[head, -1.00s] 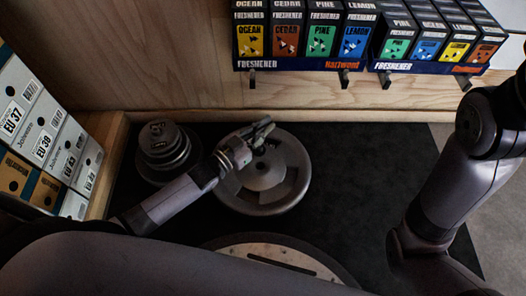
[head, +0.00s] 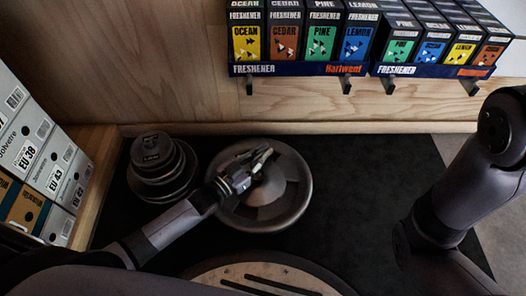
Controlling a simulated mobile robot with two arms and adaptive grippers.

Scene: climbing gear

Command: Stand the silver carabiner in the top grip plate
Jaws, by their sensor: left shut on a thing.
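My left gripper (head: 258,164) is over the large grey round grip plate (head: 294,200), which lies on the black mat. The gripper is shut on a small silvery thing at its fingertips, which I take to be the silver carabiner; its outline is too small and dark to make out. The gripper and wrist hide part of the plate's middle and left side. I cannot tell whether the carabiner touches the plate. My right arm shows at the right edge, but its gripper is out of view.
A stack of smaller dark weights (head: 160,172) stands left of the plate. A round slotted wooden board (head: 262,275) is at the front. Freshener boxes (head: 310,35) sit on racks at the back, shoe boxes (head: 35,150) at the left. The black mat (head: 370,185) is clear right of the plate.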

